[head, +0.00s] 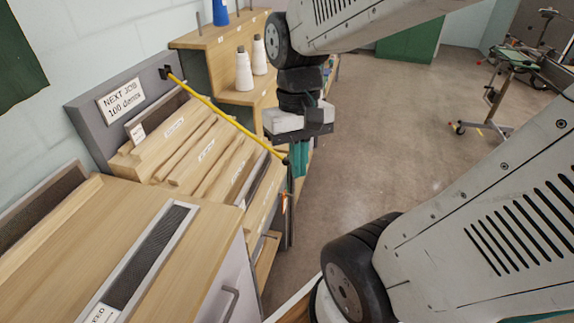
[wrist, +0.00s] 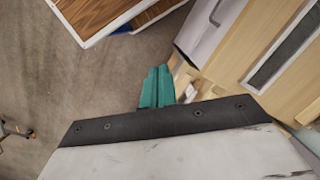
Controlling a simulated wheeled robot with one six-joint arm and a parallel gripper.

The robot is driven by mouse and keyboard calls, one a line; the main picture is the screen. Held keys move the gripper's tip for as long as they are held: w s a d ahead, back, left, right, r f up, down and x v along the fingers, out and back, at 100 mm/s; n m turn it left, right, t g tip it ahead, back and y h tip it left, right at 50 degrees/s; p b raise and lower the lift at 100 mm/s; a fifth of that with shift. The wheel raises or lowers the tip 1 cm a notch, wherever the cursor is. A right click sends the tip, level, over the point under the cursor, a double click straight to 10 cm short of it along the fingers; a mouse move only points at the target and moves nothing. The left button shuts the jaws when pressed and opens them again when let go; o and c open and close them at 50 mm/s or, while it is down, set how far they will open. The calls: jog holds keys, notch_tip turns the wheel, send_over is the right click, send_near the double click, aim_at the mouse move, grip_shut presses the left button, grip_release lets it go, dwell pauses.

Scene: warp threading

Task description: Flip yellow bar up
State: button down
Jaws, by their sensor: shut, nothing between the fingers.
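The yellow bar (head: 222,113) is a thin rod in the head view. It slopes down to the right from a dark bracket (head: 166,73) on the grey back panel, across the wooden slats, to a dark tip (head: 285,160). My gripper (head: 297,168) points down beside the bar's lower end, with its teal fingers together. In the head view the fingers are close to the tip; whether they touch it I cannot tell. In the wrist view the teal fingers (wrist: 157,88) are shut with nothing between them, and I cannot make out the bar.
A wooden worktop with a dark slotted strip (head: 150,258) fills the lower left. A sign (head: 121,97) hangs on the grey panel. White cones (head: 244,70) stand on a wooden shelf (head: 215,47) behind. The floor (head: 400,140) to the right is open, with a wheeled stand (head: 490,95) far off.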

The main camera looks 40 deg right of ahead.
jog(key=w+d+f+m+t+y, duration=0.3)
jog(key=w+d+f+m+t, duration=0.15)
jog(key=d+f+m, duration=0.5)
jog(key=w+d+f+m+t+y, duration=0.35)
jog(key=w+d+f+m, duration=0.2)
jog(key=f, duration=0.75)
jog(key=w+d+f+m+t+y, duration=0.3)
jog(key=w+d+f+m+t, duration=0.15)
jog(key=d+f+m, duration=0.5)
jog(key=w+d+f+t+h, duration=0.3)
jog(key=w+d, duration=0.1)
jog(key=w, duration=0.1)
jog(key=shift+m, duration=0.25)
jog(key=x, duration=0.9)
jog(key=shift+w+a+r, duration=0.15)
jog(key=shift+w+a, duration=0.1)
jog(key=shift+a, duration=0.2)
jog(key=r, duration=0.2)
jog(key=shift+s+r, duration=0.35)
jog(key=shift+s, duration=0.05)
jog(key=shift+s+r, duration=0.1)
jog(key=shift+r, duration=0.45)
